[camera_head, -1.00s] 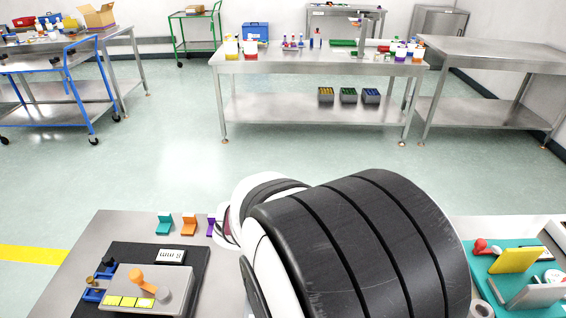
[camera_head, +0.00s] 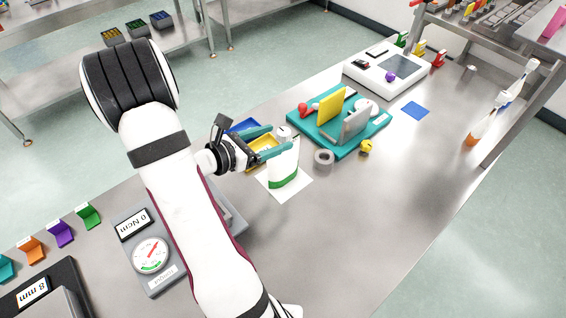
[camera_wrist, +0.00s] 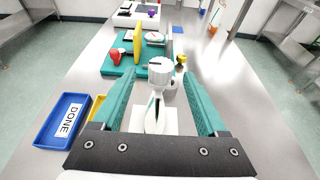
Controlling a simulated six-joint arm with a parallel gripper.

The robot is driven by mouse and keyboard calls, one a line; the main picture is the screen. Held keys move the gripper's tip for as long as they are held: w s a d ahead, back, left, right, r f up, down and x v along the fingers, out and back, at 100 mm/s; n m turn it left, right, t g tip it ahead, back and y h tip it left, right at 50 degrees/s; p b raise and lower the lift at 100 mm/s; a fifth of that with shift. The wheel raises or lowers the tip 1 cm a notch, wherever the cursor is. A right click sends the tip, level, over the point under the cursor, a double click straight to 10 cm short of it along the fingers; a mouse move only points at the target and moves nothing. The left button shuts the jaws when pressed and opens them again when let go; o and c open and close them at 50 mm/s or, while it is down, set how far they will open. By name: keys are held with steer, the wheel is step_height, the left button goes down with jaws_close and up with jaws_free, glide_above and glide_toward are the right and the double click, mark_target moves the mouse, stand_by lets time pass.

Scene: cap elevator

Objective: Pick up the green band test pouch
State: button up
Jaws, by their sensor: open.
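The green band test pouch (camera_head: 285,176) is white with a green band near its bottom. It stands upright on a white square sheet (camera_head: 302,191) on the steel table. My gripper (camera_head: 283,138) is open, its two teal fingers reaching around the upper part of the pouch. In the wrist view, the pouch's white cap (camera_wrist: 160,68) and narrow spout lie between the spread fingers of my gripper (camera_wrist: 160,80), with space visible on both sides. The lower pouch is partly hidden there by the gripper's dark bar.
Close behind are a blue DONE tray (camera_wrist: 62,120) and a yellow tray (camera_head: 264,143). A teal fixture (camera_head: 318,134) with a yellow and a grey plate stands beyond. A grey ring (camera_head: 324,157) and a small yellow piece (camera_head: 366,146) lie right of the pouch. The front right table is clear.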

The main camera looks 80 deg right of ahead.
mark_target(278, 136)
steer(key=x, duration=0.3)
steer(key=shift+s+d+r, duration=0.15)
steer(key=shift+s+d, duration=0.05)
steer(key=shift+s, duration=0.1)
jaws_close()
stand_by(1.1)
